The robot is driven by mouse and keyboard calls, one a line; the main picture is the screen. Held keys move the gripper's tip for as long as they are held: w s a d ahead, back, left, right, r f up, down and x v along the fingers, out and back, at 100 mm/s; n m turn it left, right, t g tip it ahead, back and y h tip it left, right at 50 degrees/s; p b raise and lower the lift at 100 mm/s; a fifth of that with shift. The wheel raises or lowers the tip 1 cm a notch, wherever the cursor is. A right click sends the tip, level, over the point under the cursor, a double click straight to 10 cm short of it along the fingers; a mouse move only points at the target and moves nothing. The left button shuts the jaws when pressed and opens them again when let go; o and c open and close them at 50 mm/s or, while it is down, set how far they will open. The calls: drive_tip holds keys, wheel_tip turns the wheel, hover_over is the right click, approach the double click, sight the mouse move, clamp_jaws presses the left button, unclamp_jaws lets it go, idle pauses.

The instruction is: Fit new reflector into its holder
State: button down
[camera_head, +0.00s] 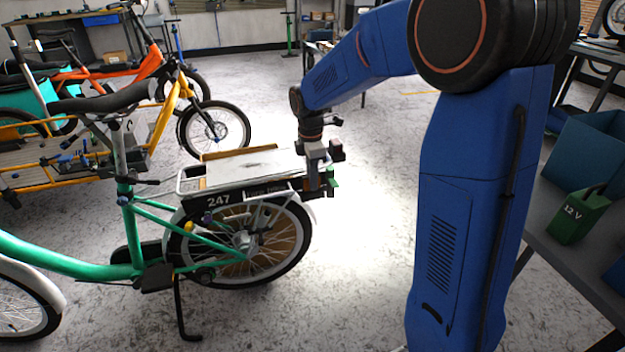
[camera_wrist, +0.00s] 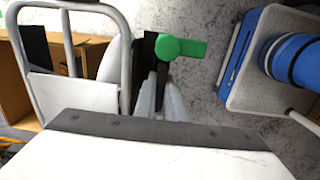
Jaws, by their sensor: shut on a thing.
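A green bicycle (camera_head: 185,243) stands on its kickstand, its rear carrier (camera_head: 228,188) under my arm's end. My gripper (camera_head: 317,188) points down at the carrier's rear end. In the wrist view, my gripper (camera_wrist: 161,88) has its pale fingers shut on a thin dark piece, seemingly the reflector (camera_wrist: 162,84) seen edge-on. A green tab (camera_wrist: 181,47) lies just beyond the fingertips beside a dark upright part, perhaps the holder (camera_wrist: 150,45). The tab also shows beside the gripper in the head view (camera_head: 331,183). I cannot tell whether reflector and holder touch.
The white carrier tube (camera_wrist: 122,50) runs close left of the fingers. A blue-edged grey thing, seemingly my base (camera_wrist: 275,60), is at right. A bench with a green 12 V box (camera_head: 578,215) stands right. An orange bike (camera_head: 100,72) and a yellow cargo bike (camera_head: 170,120) are behind.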

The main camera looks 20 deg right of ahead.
drive_tip(key=shift+f, duration=0.45)
idle(0.6)
drive_tip(key=shift+r, duration=0.45)
drive_tip(key=shift+f, duration=0.7)
idle(0.5)
drive_tip(key=c, duration=1.7)
unclamp_jaws()
drive_tip(key=shift+c, duration=0.2)
